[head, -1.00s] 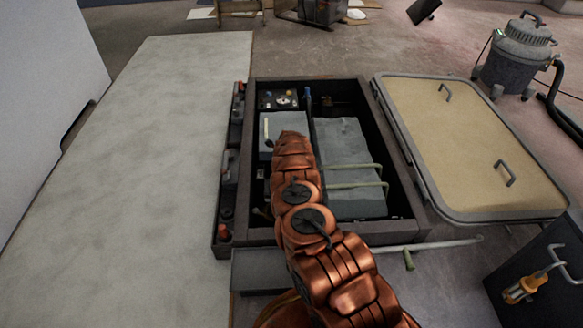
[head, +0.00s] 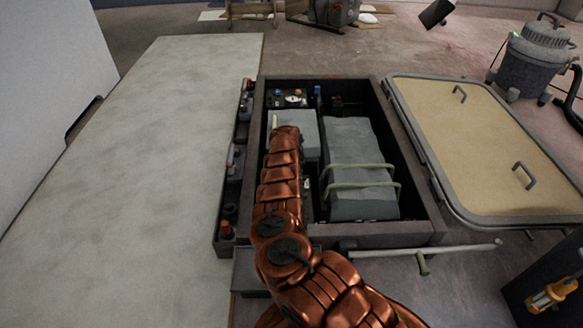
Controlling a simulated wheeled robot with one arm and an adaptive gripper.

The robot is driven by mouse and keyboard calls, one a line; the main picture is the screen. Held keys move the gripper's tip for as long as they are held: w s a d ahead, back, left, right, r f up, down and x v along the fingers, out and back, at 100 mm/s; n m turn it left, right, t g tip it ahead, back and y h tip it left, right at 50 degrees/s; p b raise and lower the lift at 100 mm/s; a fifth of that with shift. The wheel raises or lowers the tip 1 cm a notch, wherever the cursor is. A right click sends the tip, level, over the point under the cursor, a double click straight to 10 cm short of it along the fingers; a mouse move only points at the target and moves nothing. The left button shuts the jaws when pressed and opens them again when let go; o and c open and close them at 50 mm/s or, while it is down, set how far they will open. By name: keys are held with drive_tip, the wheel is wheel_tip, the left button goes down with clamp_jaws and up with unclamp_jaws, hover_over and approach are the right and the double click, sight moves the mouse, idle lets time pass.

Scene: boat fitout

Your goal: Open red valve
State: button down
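Small red parts show on the dark strip along the left side of the open floor locker: a red cap near its front end (head: 225,228) and a smaller red part near its far end (head: 249,84). I cannot tell from this view whether either is the red valve. My copper arm reaches forward over the left part of the locker, and its far end is above the grey box at the back left. My gripper is hidden beyond the arm's end, so its fingers and anything in them do not show.
The open locker (head: 412,228) holds a grey block (head: 350,145) under two pale green straps. A panel with small knobs (head: 290,98) sits at its back left. The tan hatch lid (head: 470,140) lies open at right. A pale rod with a green handle (head: 422,264) crosses the front.

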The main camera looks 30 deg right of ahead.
drive_tip(key=shift+s+d, duration=0.1)
drive_tip(key=shift+d, duration=0.15)
idle(0.3)
drive_tip(key=c, duration=1)
unclamp_jaws()
drive_tip(key=shift+a, duration=0.15)
drive_tip(key=shift+r, duration=0.1)
drive_tip(key=shift+a+r, duration=0.25)
drive_tip(key=shift+r, duration=0.25)
drive_tip(key=shift+v, duration=5.35)
drive_tip(key=shift+s, duration=0.1)
